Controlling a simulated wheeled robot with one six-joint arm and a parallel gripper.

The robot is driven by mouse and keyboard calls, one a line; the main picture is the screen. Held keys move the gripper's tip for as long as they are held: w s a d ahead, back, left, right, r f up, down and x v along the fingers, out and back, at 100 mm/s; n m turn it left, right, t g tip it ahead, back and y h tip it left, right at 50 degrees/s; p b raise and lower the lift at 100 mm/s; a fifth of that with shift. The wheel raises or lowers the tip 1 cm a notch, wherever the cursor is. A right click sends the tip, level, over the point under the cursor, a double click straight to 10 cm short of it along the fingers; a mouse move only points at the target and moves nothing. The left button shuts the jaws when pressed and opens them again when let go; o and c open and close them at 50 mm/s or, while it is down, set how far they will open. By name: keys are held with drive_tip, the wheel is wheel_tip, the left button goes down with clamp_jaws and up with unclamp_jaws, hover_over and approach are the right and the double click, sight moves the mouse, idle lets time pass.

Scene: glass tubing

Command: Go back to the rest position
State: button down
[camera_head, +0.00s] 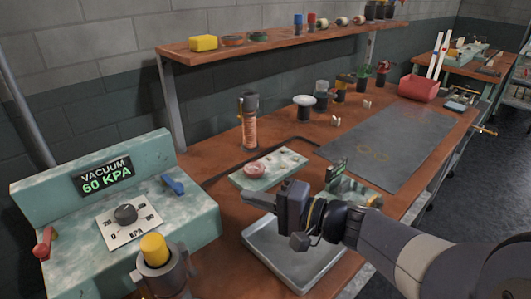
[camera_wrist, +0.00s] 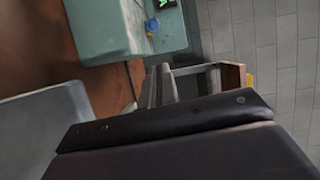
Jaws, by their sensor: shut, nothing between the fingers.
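My gripper (camera_head: 262,202) is at the end of my arm, which reaches in from the lower right in the head view. Its fingers point left, above the far edge of a grey metal tray (camera_head: 262,250). The fingers are shut with nothing between them. In the wrist view my gripper (camera_wrist: 160,72) shows as two fingers close together, pointing at the teal vacuum unit and the wall. The vacuum unit (camera_head: 75,247) stands at the left and its display reads 60 KPA.
A pale plate with a pink round piece (camera_head: 256,168) lies behind my gripper. An orange-labelled canister (camera_head: 250,125) stands farther back. A shelf (camera_head: 290,38) runs above the bench. A dark mat (camera_head: 400,140) is clear at the right. A yellow-topped post (camera_head: 154,249) stands in front.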

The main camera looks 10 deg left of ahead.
sight(200, 201)
drive_tip(key=shift+a, duration=0.15)
drive_tip(key=x, duration=0.4)
drive_tip(key=p+x, duration=0.1)
drive_tip(key=x, duration=0.3)
drive_tip(key=s+p+x, duration=0.1)
drive_tip(key=x, duration=0.3)
drive_tip(key=shift+a, duration=0.15)
drive_tip(key=shift+s+a+f, duration=0.1)
drive_tip(key=shift+s+a, duration=0.1)
drive_tip(key=shift+a, duration=0.3)
drive_tip(key=shift+d, duration=0.1)
